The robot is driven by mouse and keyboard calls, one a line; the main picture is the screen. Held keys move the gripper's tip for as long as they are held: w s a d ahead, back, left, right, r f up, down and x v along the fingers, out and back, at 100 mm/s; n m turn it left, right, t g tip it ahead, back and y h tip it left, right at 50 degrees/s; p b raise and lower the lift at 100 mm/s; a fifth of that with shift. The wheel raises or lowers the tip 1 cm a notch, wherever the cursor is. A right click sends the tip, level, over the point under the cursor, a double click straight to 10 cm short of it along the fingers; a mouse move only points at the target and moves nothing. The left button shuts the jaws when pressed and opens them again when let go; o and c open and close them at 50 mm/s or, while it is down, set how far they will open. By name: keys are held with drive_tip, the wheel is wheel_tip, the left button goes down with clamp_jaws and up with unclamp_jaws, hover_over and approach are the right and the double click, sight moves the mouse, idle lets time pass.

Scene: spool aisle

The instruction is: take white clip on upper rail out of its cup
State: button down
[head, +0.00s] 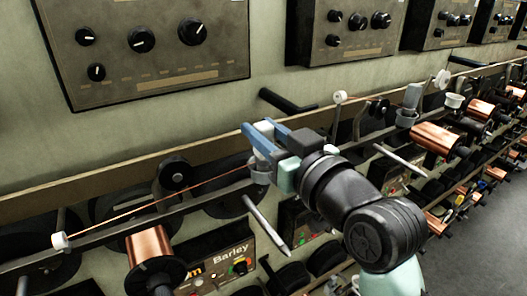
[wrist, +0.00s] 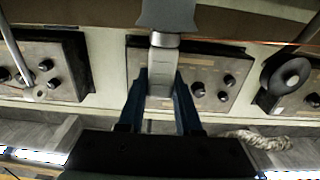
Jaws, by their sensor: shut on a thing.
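My gripper (head: 262,140) has blue fingers and is shut on a pale, whitish clip (wrist: 161,75) at the upper rail (head: 115,225). In the wrist view the clip lies between the two fingers (wrist: 161,100). Its far end meets a grey cup (wrist: 167,14) at the top of the picture. In the head view the cup (head: 262,174) sits on the rail just below the fingertips. How much of the clip is inside the cup cannot be told, as the fingers and cup hide part of it.
A copper wire (head: 165,199) runs from a white roller (head: 60,240) on the left to near the cup. A grey rod (head: 268,226) sticks out below my gripper. Copper spools (head: 150,246) hang underneath. Control boxes (head: 150,45) line the wall above. Another grey cup (head: 406,118) stands farther right.

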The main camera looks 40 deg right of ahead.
drive_tip(key=shift+r, duration=0.1)
drive_tip(key=shift+r+b, duration=1.25)
drive_tip(key=shift+r, duration=3.7)
